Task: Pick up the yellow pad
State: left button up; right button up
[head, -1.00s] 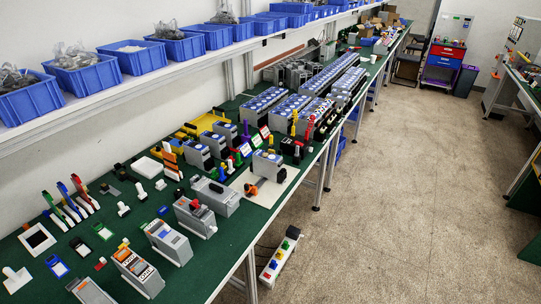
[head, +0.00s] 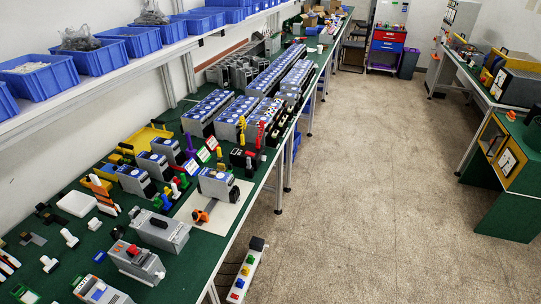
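A flat yellow piece that may be the yellow pad (head: 148,136) lies on the green-topped bench at the left, near the wall side and behind a row of grey modules. Smaller yellow parts (head: 124,149) lie just to its left, and I cannot tell whether they are separate from it. Neither of my grippers shows in the head view.
The long green bench (head: 226,226) is crowded with grey modules, switches and small parts. A shelf with blue bins (head: 127,41) runs above it. A power strip (head: 246,271) is beside the bench. The floor (head: 350,190) to the right is open. Another bench (head: 508,195) stands at right.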

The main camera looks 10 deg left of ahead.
aim_at(221, 167)
jog(key=z, duration=0.45)
jog(key=i, duration=1.15)
jog(key=z, duration=0.1)
